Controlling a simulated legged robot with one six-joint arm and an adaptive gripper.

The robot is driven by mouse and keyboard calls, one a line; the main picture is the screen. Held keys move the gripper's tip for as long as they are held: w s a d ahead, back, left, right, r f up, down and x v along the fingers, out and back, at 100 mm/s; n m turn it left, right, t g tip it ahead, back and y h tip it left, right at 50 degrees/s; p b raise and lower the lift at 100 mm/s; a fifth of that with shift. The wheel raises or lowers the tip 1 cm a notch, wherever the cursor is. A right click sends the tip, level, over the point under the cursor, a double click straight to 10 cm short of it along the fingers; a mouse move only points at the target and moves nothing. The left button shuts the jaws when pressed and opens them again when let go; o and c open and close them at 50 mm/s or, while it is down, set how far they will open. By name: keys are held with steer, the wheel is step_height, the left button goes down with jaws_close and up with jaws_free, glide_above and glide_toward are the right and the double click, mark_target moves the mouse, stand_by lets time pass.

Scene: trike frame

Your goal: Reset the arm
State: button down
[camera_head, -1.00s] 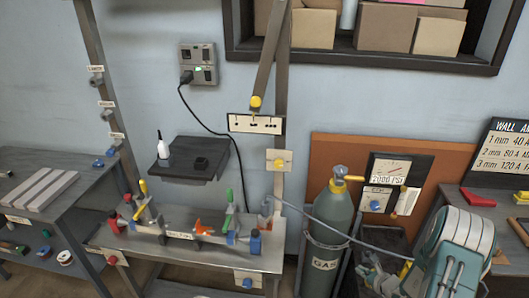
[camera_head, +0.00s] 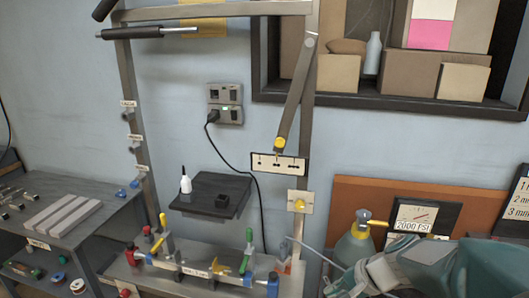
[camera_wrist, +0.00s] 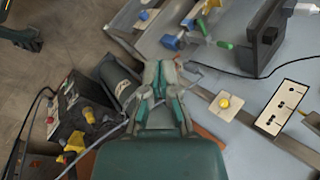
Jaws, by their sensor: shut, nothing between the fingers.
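My gripper (camera_wrist: 160,80) shows in the middle of the wrist view, its teal and grey fingers drawn together with nothing between them. My arm covers part of the gas cylinder (camera_head: 353,248) and the bench at the right. In the wrist view the gripper is in front of the dark cylinder (camera_wrist: 120,82) and apart from the welding bench's clamps.
A metal post carries a lever (camera_head: 292,95), a slotted plate (camera_head: 278,163) and a yellow button (camera_head: 299,205). A small wall shelf (camera_head: 210,195) holds a white bottle.

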steer(key=s+r+n+t+h, duration=0.1)
steer(key=s+r+n+h, duration=0.2)
steer(key=s, duration=0.4)
steer(key=s+r+n+t+h, duration=0.1)
steer(key=s+r+n+h, duration=0.2)
steer(key=s+r+n, duration=0.2)
steer(key=s+n, duration=0.1)
steer(key=s, duration=0.2)
steer(key=shift+s+d+r+h, duration=0.2)
steer(key=shift+d+r+h, duration=0.05)
steer(key=shift+r+h, duration=0.15)
stand_by(0.8)
